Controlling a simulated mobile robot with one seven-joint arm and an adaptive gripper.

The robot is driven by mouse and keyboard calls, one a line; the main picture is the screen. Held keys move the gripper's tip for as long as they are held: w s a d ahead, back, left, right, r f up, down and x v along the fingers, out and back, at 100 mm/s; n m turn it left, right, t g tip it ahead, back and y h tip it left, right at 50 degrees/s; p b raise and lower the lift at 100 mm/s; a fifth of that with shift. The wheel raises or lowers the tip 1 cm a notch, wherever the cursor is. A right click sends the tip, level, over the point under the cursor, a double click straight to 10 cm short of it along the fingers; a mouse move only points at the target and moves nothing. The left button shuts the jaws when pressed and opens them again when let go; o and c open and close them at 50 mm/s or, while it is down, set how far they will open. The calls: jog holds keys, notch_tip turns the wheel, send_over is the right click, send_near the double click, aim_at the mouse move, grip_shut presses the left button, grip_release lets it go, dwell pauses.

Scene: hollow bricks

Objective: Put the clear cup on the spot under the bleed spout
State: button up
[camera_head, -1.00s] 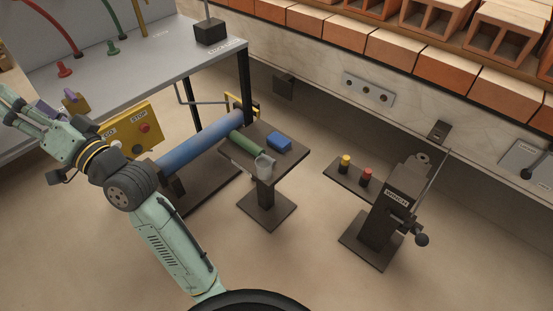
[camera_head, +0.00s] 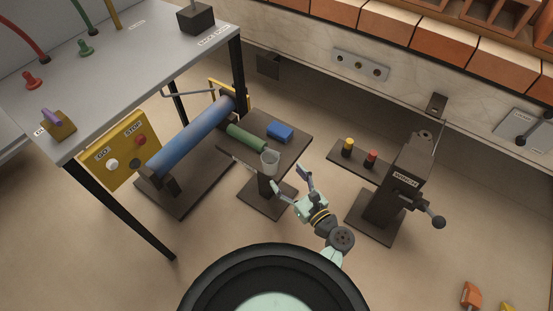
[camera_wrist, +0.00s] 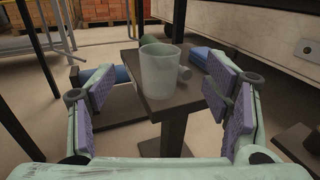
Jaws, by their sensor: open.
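The clear cup (camera_head: 270,163) stands upright on the near corner of a small dark pedestal table (camera_head: 291,150). A bleed spout cannot be made out for certain; red, green and yellow fittings with hoses (camera_head: 86,48) are on the grey bench.
A green roll (camera_head: 246,138) and a blue block (camera_head: 280,131) share the small table. The blue cylinder (camera_head: 192,136) is left of it, beside the yellow GO/STOP panel (camera_head: 122,150). The winch stand (camera_head: 399,181) is at right. Open floor lies in front.

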aim_at(275, 164)
jog(key=shift+f+p+x, duration=0.2)
jog(key=shift+p+x, duration=0.15)
jog(key=shift+x, duration=2.25)
jog(key=shift+f+p+x, duration=0.2)
jog(key=shift+p+x, duration=0.15)
jog(key=shift+x, duration=2.25)
jog(key=c, duration=1.4)
jog(key=shift+o, duration=0.2)
jog(key=shift+r, duration=0.2)
